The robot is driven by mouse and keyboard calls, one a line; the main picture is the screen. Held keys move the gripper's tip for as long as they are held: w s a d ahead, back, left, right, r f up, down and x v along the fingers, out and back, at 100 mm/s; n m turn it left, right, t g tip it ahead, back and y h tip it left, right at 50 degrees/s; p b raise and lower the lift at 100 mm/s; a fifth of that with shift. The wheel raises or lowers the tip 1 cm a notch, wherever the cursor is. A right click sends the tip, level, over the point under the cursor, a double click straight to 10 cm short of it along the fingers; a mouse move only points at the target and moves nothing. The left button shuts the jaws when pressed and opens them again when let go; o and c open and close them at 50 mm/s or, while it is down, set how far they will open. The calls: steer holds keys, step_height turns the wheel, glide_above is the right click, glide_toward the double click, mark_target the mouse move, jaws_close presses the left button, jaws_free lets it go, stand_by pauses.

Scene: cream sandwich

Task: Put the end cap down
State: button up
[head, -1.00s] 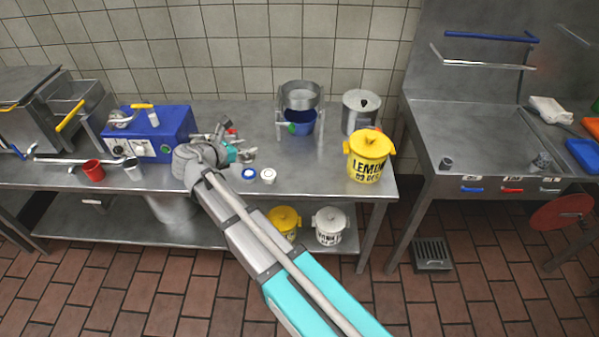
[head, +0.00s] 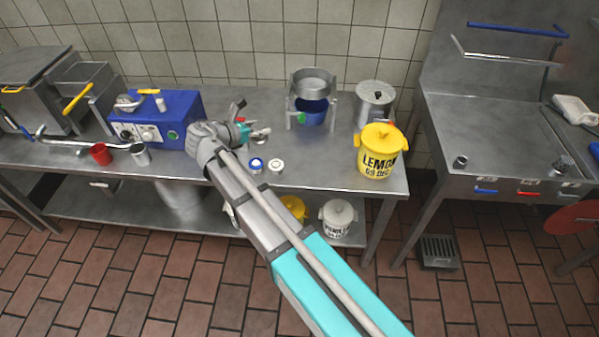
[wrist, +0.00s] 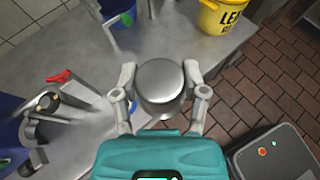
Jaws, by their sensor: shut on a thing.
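The end cap (wrist: 160,88) is a round, shiny metal piece with a flat top. In the wrist view my gripper (wrist: 159,70) is shut on it, one finger on each side. The cap appears to be above the steel table, but the gap below it cannot be judged. In the head view my gripper (head: 258,133) is over the middle of the table, right of the blue machine. The cap is small there and hard to make out.
The steel table (head: 330,165) holds a blue machine (head: 180,112), a red cup (head: 101,154), a metal cup (head: 140,154), a blue-rimmed lid (head: 257,164), a white lid (head: 277,166), a stand with a blue pot (head: 312,112) and a yellow lemon bucket (head: 378,152). Bare steel lies left of the bucket.

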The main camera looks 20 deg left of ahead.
steer(key=s+d+f+b, duration=0.1)
steer(key=d+f+b, duration=1)
steer(key=f+b, duration=0.1)
steer(key=shift+s+f, duration=0.2)
steer(key=shift+s, duration=0.05)
steer(key=shift+w, duration=0.1)
steer(key=w+a+f+b, duration=0.1)
steer(key=w+f+b, duration=0.2)
steer(key=w, duration=0.1)
steer(key=w+f+b, duration=0.3)
steer(key=w, duration=0.1)
steer(key=w+a+f+b, duration=0.1)
steer(key=w+f+b, duration=0.2)
steer(key=w, duration=0.1)
steer(key=shift+w+a, duration=0.3)
steer(key=shift+w, duration=0.1)
steer(key=shift+w+a+f+b, duration=0.1)
steer(key=shift+w+f+b, duration=0.3)
steer(key=shift+f+b, duration=1.6)
steer(key=shift+b, duration=0.2)
